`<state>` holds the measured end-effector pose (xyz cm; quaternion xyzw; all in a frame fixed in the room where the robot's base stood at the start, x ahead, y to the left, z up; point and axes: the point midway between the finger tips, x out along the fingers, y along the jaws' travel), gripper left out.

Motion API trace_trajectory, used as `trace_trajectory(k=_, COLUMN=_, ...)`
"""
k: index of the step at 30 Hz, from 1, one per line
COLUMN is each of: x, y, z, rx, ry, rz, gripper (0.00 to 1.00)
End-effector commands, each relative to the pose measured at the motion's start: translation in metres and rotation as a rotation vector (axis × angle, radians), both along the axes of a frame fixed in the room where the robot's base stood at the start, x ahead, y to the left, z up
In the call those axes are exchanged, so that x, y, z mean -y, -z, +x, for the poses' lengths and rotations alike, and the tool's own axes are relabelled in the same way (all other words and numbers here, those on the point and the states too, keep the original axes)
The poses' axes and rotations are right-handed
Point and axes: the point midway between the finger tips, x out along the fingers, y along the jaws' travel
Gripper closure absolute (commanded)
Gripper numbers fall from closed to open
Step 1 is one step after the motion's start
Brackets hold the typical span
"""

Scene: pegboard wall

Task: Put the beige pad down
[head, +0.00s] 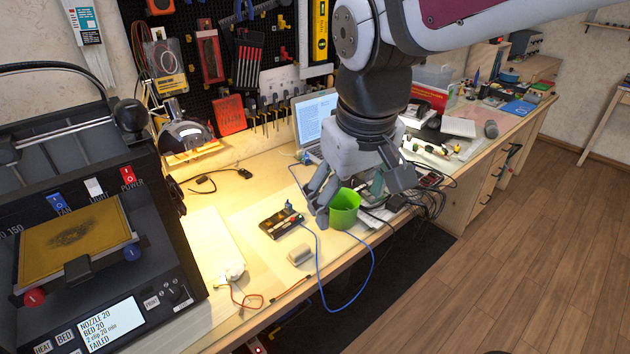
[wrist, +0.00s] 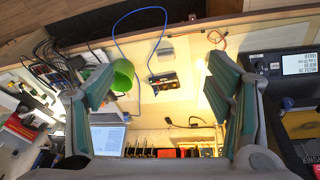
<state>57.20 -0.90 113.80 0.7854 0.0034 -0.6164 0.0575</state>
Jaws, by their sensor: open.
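The beige pad (head: 299,255) is a small pale block lying on the workbench near its front edge, beside the black board with electronics. It also shows in the wrist view (wrist: 166,56), at the top middle and beyond the fingertips. My gripper (head: 360,200) is open above the bench, to the right of and higher than the pad in the head view. In the wrist view my gripper (wrist: 160,85) has its two green-lined fingers wide apart with nothing held between them. The pad and my gripper are apart.
A green cup (head: 344,209) stands behind my fingers. The black electronics board (head: 281,222) and a blue cable (head: 318,268) are close to the pad. A laptop (head: 315,118) stands behind, and a 3D printer (head: 90,230) at left. Bare bench (head: 262,262) lies left of the pad.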

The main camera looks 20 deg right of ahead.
Motion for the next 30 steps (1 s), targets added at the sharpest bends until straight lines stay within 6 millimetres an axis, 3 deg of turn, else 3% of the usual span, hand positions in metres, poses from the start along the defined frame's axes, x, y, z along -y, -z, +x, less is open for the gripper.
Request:
trace_trajectory(k=1, x=-0.001, y=-0.005, z=-0.018, rx=0.024, ry=0.012, rz=0.009, gripper=0.26)
trace_trajectory(k=6, x=-0.003, y=-0.009, z=-0.066, rx=0.076, ry=0.049, rz=0.048, gripper=0.26)
trace_trajectory(k=12, x=-0.005, y=-0.005, z=-0.096, rx=0.106, ry=0.070, rz=0.080, gripper=0.26)
trace_trajectory(k=26, x=-0.005, y=-0.008, z=-0.102, rx=0.115, ry=0.073, rz=0.086, gripper=0.26)
trace_trajectory(k=30, x=-0.004, y=-0.012, z=-0.098, rx=0.121, ry=0.093, rz=0.087, gripper=0.52)
